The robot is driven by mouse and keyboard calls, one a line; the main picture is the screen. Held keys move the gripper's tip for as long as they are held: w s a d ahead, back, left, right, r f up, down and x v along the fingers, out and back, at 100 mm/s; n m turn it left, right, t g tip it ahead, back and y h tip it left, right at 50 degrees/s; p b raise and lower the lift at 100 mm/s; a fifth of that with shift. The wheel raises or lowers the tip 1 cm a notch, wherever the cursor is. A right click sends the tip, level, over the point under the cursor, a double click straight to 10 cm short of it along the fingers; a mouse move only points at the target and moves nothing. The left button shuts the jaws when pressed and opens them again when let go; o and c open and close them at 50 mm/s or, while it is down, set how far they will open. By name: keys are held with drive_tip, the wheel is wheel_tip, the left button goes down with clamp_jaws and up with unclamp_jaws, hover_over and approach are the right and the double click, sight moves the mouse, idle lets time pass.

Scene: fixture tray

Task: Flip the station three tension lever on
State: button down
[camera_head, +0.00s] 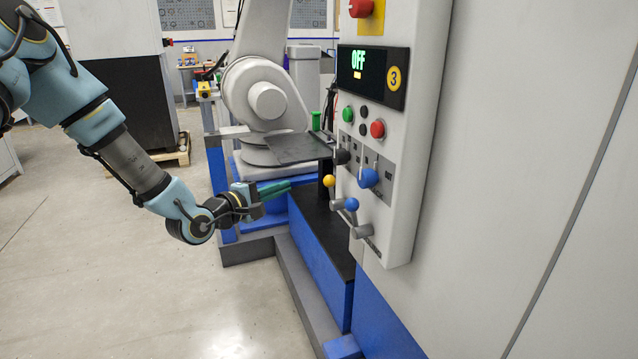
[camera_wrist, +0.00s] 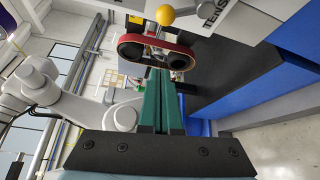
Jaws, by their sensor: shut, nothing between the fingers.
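The station three panel (camera_head: 415,150) has a display (camera_head: 372,75) reading OFF beside a yellow disc marked 3. Low on it are a lever with a yellow ball (camera_head: 329,181) and one with a blue ball (camera_head: 351,204). In the wrist view the yellow ball (camera_wrist: 165,15) is at the top, near lettering beginning "TENS" (camera_wrist: 214,15). Which lever that lettering belongs to is not fully clear. My gripper (camera_head: 288,186) is left of the yellow ball, pointing toward the panel and apart from it. Its green fingers (camera_wrist: 163,75) are shut and empty.
Above the levers are a blue knob (camera_head: 368,178), a black knob (camera_head: 342,157), a green button (camera_head: 348,114) and a red button (camera_head: 377,129). A red-rimmed black part (camera_wrist: 155,50) lies beyond the fingertips. A white robot arm (camera_head: 262,95) and dark plate (camera_head: 285,149) stand behind.

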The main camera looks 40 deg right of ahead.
drive_tip(key=shift+d, duration=0.15)
drive_tip(key=s+d+p, duration=0.2)
drive_tip(key=d+p, duration=0.1)
drive_tip(key=d, duration=0.5)
drive_tip(key=shift+s+d+p, duration=0.15)
drive_tip(key=shift+d+p, duration=0.2)
drive_tip(key=shift+d, duration=0.05)
drive_tip(key=shift+f+b, duration=0.2)
drive_tip(key=shift+b, duration=0.3)
drive_tip(key=shift+s+r+m+b, duration=0.15)
drive_tip(key=shift+m+b, duration=0.15)
drive_tip(key=shift+b, duration=0.05)
